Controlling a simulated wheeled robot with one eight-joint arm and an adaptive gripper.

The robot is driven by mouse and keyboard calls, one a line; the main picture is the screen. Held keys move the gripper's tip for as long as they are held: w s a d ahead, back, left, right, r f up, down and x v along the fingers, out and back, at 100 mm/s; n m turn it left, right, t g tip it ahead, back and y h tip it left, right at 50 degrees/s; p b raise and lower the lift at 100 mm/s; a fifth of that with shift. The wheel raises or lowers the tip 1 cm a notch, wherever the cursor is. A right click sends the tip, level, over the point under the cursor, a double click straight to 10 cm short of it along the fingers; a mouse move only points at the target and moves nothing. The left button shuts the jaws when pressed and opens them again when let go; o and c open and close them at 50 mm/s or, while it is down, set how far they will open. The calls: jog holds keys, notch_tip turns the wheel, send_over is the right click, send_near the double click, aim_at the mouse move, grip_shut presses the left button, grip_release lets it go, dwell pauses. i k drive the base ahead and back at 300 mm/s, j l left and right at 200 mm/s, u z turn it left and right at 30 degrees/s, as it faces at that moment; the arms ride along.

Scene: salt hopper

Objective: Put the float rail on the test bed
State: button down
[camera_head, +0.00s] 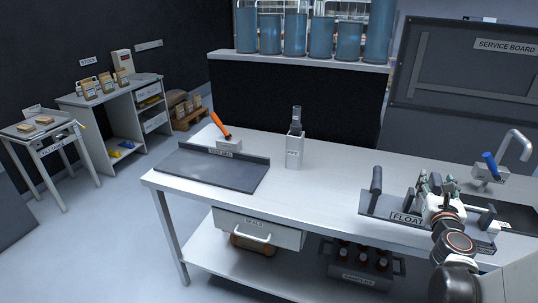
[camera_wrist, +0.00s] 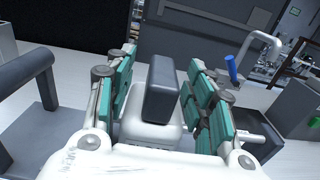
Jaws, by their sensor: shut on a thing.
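The float rail (camera_head: 405,218), a dark grey plate with a label starting "FLOAT", is at the right end of the worktable. A dark upright grip (camera_head: 376,181) stands at its left end, and a dark grip also shows at the left of the wrist view (camera_wrist: 28,75). My gripper (camera_head: 437,187) is over the middle of the rail, shut on it. In the wrist view a dark grey block (camera_wrist: 160,90) is between its teal-padded fingers. I cannot tell whether the rail is lifted. A flat dark slab with a raised back edge, seemingly the test bed (camera_head: 210,172), lies empty at the table's left; its label is unreadable.
A tap with a blue lever (camera_head: 490,165) is at the right. The table (camera_head: 315,190) between slab and rail is clear.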

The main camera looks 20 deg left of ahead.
aim_at(216, 167)
jog(key=i+j, duration=0.1)
jog(key=j, duration=1.6)
jog(key=i+j, duration=0.15)
jog(key=j, duration=0.75)
jog(key=i+j, duration=0.1)
jog(key=j, duration=1.6)
jog(key=i+j, duration=0.15)
jog(key=j, duration=0.7)
